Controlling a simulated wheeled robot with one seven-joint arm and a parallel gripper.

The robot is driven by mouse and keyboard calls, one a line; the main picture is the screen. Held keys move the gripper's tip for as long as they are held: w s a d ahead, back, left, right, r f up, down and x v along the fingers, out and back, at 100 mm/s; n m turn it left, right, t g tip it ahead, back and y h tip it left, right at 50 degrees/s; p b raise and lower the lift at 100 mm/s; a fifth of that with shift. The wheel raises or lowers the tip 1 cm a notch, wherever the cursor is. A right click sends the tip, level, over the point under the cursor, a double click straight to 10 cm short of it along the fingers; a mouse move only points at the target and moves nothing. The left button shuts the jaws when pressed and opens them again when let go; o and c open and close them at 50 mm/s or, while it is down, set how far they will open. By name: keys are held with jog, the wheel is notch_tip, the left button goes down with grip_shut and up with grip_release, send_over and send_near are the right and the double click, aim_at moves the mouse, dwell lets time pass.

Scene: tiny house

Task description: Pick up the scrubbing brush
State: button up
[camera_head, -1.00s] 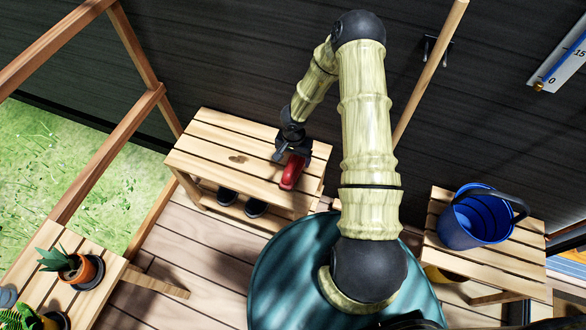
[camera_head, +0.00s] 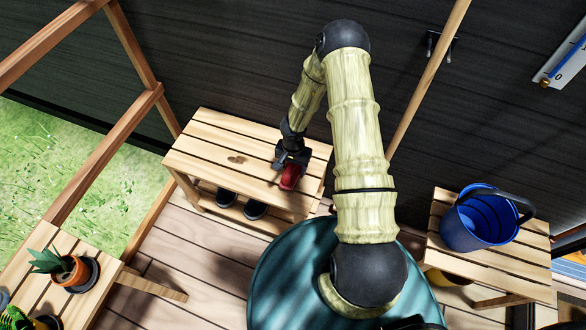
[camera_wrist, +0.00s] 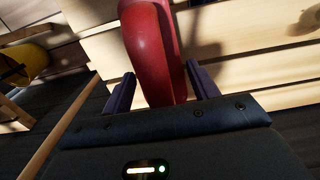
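The red scrubbing brush (camera_head: 290,177) lies on the slatted wooden bench against the dark wall. My gripper (camera_head: 288,163) is directly over it and hides part of it. In the wrist view the brush (camera_wrist: 150,50) shows as a long, smooth red shape running between the two dark fingers of my gripper (camera_wrist: 161,72). The fingers are spread apart, one on each side of it. The brush's underside is hidden.
Dark shoes (camera_head: 255,209) sit on the lower shelf of the wooden bench (camera_head: 215,140). A blue bucket (camera_head: 480,218) stands on another bench at the right. A potted plant (camera_head: 68,268) is on a bench at the lower left. The bench top left of my gripper is clear.

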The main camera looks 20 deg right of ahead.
jog(key=c, duration=0.6)
notch_tip(320, 180, up, 10)
jog(key=p, duration=0.4)
jog(key=o, duration=0.4)
jog(key=shift+c, duration=1.4)
notch_tip(320, 180, up, 12)
jog(key=w+n, duration=0.2)
jog(key=n, duration=0.5)
jog(key=shift+w+f, duration=0.2)
jog(key=shift+f, duration=0.05)
